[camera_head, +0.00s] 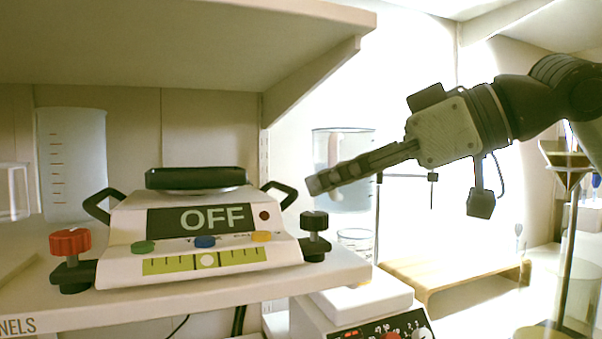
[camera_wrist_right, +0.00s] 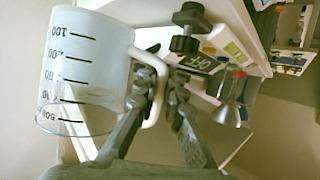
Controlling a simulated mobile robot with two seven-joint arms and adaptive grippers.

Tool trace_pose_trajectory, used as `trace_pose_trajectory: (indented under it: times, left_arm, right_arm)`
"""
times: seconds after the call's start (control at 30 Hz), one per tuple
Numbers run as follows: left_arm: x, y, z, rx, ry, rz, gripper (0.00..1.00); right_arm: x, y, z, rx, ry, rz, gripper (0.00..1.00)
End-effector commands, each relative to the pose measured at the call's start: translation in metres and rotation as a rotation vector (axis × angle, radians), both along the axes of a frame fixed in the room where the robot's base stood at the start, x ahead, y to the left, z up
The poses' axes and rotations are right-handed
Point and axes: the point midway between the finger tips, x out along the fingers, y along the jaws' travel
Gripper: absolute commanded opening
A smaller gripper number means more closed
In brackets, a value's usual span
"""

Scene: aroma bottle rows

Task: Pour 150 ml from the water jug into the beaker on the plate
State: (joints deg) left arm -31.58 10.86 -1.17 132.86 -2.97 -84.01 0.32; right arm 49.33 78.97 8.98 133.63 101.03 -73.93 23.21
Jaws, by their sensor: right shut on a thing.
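The water jug (camera_head: 354,147) is a clear, graduated vessel with a pale handle and looks roughly upright in the head view. My right gripper (camera_head: 318,186) crosses in front of it and is shut on the jug's handle. The wrist view shows the jug (camera_wrist_right: 88,65) at the left, its handle between the fingertips (camera_wrist_right: 160,98). The small clear beaker (camera_head: 354,239) stands below the jug on the white-topped plate (camera_head: 362,300), partly hidden by the shelf. Water level is hard to read. My left gripper is not in view.
A white device marked OFF (camera_head: 205,220) with a black top, side handles and knobs stands on the near shelf (camera_head: 200,293). A graduated vessel (camera_head: 72,165) is at the left. An overhead shelf (camera_head: 190,45) hangs above. A wooden stand (camera_head: 455,277) and funnel stand (camera_head: 567,160) are at the right.

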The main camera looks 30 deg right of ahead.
Motion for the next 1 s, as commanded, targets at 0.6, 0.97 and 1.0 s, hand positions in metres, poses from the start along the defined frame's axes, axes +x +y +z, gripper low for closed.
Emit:
trace_pose_trajectory:
  times: [0.6, 0.97, 1.0]
  left_arm:
    - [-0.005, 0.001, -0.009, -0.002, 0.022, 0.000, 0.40]
    - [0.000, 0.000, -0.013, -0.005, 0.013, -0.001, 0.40]
    - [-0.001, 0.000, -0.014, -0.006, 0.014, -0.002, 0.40]
  right_arm:
    - [0.002, -0.002, 0.003, 0.043, 0.036, 0.001, 0.00]
    - [0.004, -0.004, 0.005, 0.080, 0.074, 0.000, 0.00]
    - [0.004, -0.004, 0.005, 0.085, 0.078, 0.000, 0.00]
